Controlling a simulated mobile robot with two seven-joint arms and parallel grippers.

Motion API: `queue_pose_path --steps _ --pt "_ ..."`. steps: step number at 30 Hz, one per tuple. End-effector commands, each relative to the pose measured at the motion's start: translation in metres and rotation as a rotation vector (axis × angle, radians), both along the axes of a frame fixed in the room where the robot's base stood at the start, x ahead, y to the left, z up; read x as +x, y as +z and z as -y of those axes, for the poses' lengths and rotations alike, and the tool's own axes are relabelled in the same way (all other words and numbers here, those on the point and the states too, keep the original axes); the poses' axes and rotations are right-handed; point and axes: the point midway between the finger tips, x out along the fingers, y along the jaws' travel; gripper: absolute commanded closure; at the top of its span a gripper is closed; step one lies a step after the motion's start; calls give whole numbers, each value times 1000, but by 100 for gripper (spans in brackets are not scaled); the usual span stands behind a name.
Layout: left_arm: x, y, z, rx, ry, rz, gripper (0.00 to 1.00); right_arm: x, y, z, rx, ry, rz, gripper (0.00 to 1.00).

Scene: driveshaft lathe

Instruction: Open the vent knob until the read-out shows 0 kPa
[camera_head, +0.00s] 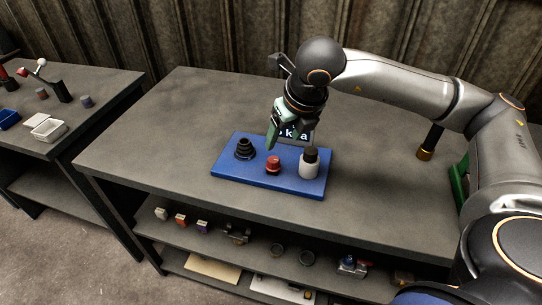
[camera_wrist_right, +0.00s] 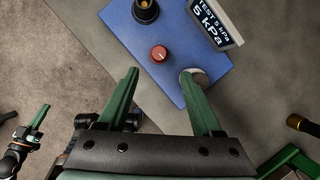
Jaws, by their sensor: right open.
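The red knob (camera_head: 273,164), which I take for the vent knob, stands on the blue plate (camera_head: 228,171) between a black stepped fitting (camera_head: 244,149) and a white cylinder with a black top (camera_head: 309,166). It also shows in the right wrist view (camera_wrist_right: 159,53), apart from the fingers. The read-out (camera_wrist_right: 214,22) shows "TEST 5 kPa" and "5 kPa"; in the head view the gripper partly covers it. My right gripper (camera_wrist_right: 160,72) is open and empty above the plate. My left gripper (camera_wrist_right: 32,128) shows small at the lower left of the wrist view; its opening is unclear.
The grey bench (camera_head: 160,135) is clear around the plate. A dark post with a brass end (camera_head: 428,145) and a green object (camera_head: 459,185) are at the right. Small parts lie on the shelf below. Another table (camera_head: 100,100) with trays stands at the left.

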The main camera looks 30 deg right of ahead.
Motion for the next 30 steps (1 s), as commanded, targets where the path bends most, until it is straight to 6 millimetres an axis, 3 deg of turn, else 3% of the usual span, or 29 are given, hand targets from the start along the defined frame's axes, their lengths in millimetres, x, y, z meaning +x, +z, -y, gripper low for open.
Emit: queue_pose_path --steps 9,15,28,30 --pt "-1 3 0 0 0 -1 100 24 -61 1 3 2 -6 33" --pt "-1 4 0 0 0 -1 100 35 -86 2 4 2 -3 33" --pt "-1 4 0 0 0 -2 100 39 -96 2 3 3 -2 33" --pt "-1 4 0 0 0 -2 100 39 -96 2 3 3 -2 41"
